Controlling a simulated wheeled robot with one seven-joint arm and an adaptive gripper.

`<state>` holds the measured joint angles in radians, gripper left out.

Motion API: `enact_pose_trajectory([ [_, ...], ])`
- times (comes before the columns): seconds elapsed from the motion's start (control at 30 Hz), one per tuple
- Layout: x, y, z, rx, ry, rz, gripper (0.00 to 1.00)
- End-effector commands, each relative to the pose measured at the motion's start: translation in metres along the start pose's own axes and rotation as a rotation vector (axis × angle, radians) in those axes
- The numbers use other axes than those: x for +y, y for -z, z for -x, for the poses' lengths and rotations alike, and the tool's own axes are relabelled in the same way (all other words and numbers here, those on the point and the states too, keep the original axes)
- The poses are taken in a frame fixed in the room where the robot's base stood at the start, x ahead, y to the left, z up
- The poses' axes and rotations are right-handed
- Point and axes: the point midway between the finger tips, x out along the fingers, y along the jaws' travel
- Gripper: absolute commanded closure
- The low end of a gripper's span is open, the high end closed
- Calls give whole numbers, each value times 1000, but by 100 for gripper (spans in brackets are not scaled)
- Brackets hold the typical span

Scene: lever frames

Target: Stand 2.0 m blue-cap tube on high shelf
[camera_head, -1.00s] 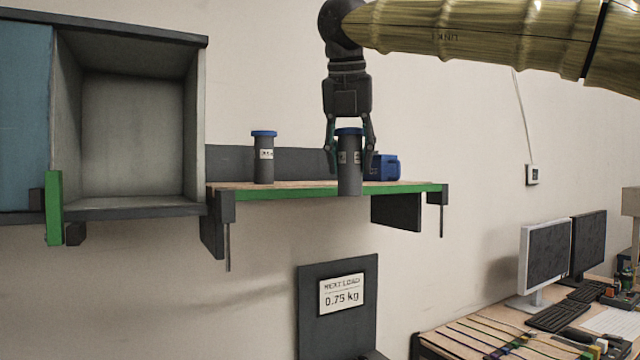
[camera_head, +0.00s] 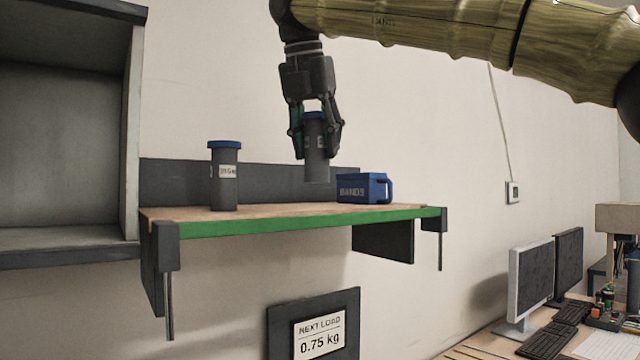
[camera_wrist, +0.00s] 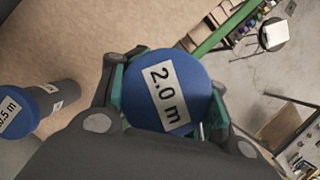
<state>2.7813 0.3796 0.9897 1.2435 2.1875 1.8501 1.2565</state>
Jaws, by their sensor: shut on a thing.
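The 2.0 m blue-cap tube (camera_head: 316,163) is grey and upright in my gripper (camera_head: 316,140). Its bottom looks a little above the shelf top. In the wrist view its blue cap with the "2.0 m" label (camera_wrist: 164,92) fills the middle, and the fingers (camera_wrist: 165,95) close on both its sides. The high shelf (camera_head: 270,212) has a wooden top and a green front edge. Another blue-cap tube (camera_head: 225,180) stands upright on the shelf's left part; its cap, partly cut off, reads about "0.5 m" in the wrist view (camera_wrist: 12,110).
A blue box labelled "BANDS" (camera_head: 364,188) sits on the shelf just right of the held tube. An open grey cabinet (camera_head: 65,150) is at the left. A "NEXT LOAD 0.75 kg" sign (camera_head: 319,334) is below. Shelf room lies between the standing tube and the box.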

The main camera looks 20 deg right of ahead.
Motion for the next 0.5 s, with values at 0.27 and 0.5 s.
enact_pose_trajectory([
  [0.27,9,-52,-23,2,1,1,90],
  [0.5,12,-93,-44,1,2,-2,90],
])
